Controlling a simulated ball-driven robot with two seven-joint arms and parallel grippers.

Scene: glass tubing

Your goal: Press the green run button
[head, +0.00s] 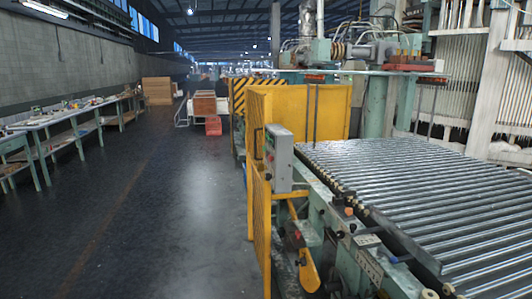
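A grey-green control box (279,158) is mounted on the yellow guard at the near end of the roller machine, right of the picture's middle. Its left face carries a few small controls, seen at a steep angle. They are too small for me to tell which one is the green run button. Neither of my grippers is in view, and nothing of my arms shows.
A roller conveyor (430,190) fills the right side. Yellow guard panels (259,225) stand along its left edge. The dark floor aisle (165,200) is clear. Workbenches (60,120) line the left wall. Crates (205,105) stand farther back.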

